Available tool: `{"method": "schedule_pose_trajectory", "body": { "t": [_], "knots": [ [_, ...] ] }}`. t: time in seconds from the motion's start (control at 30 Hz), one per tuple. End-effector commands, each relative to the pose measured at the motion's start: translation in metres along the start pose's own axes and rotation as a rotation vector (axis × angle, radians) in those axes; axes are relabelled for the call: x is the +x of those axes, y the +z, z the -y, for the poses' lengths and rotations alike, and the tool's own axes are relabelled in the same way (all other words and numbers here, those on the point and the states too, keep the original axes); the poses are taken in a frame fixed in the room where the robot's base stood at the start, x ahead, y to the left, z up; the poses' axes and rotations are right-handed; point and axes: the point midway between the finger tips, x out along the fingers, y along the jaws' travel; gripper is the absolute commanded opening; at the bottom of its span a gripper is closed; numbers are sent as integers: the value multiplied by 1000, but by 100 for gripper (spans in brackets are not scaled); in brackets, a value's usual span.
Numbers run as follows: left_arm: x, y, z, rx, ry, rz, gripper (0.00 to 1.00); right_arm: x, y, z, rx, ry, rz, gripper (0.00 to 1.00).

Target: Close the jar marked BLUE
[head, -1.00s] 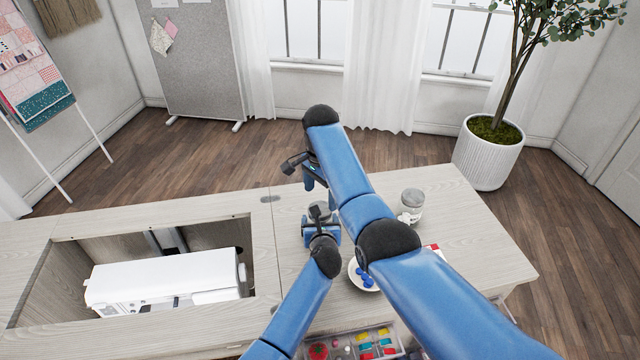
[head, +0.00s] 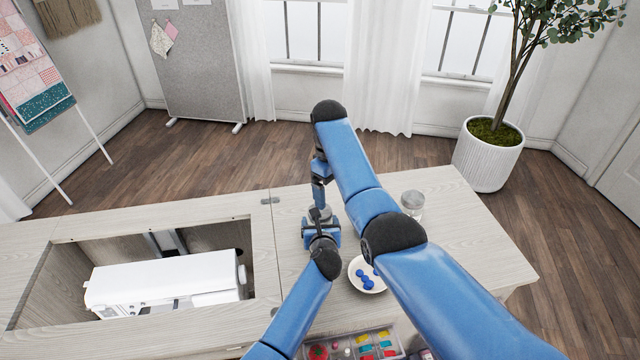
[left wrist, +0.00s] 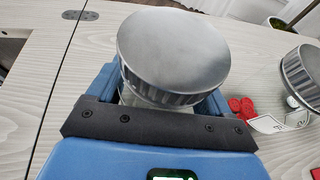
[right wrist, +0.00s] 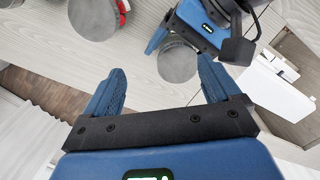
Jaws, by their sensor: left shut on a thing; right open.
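A glass jar with a grey metal lid (left wrist: 172,50) sits between the fingers of my left gripper (head: 320,230). The lid also shows in the right wrist view (right wrist: 178,62). The lid rests over the jar's mouth; I cannot tell whether it is tight. No marking on this jar is readable. My left gripper is shut on the jar's glass body at the table. My right gripper (right wrist: 160,75) is open and empty, with the lidded jar beyond its fingertips. In the head view my right arm partly hides that gripper, close behind the jar.
A white dish (head: 354,284) holds blue pieces (head: 368,284). A sewing machine (head: 160,280) sits in the opening at left. A divided tray (head: 350,345) is at the front.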

Motion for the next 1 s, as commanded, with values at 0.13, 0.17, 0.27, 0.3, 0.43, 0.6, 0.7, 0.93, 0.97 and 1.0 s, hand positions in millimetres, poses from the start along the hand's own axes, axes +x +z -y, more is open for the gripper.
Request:
{"method": "schedule_pose_trajectory", "body": {
  "t": [0.13,0.17,0.27,0.3,0.43,0.6,0.7,0.93,0.97,1.0],
  "knots": [
    [0,0,0,0,0,0,0,-3,-1,1,-264,0,-4,90],
    [0,0,0,0,0,0,0,-3,-2,2,-318,1,-6,90],
    [0,0,0,0,-1,0,0,-5,-3,3,-500,2,-11,90],
    [0,0,0,0,-1,0,0,-6,-4,4,-573,3,-13,90],
    [0,0,0,0,-1,0,0,-8,-6,6,-809,8,-21,90],
    [0,0,0,0,-1,0,0,-12,-10,10,-1120,17,-31,90],
    [0,0,0,0,-1,0,0,-13,-12,13,-1304,24,-37,90],
    [0,0,0,0,-1,0,0,-18,-16,18,-1699,45,-47,90],
    [0,0,0,0,-1,0,0,-18,-17,18,-1744,47,-48,90],
    [0,0,0,0,-1,0,0,-19,-17,19,-1799,51,-48,90]
  ]
}}
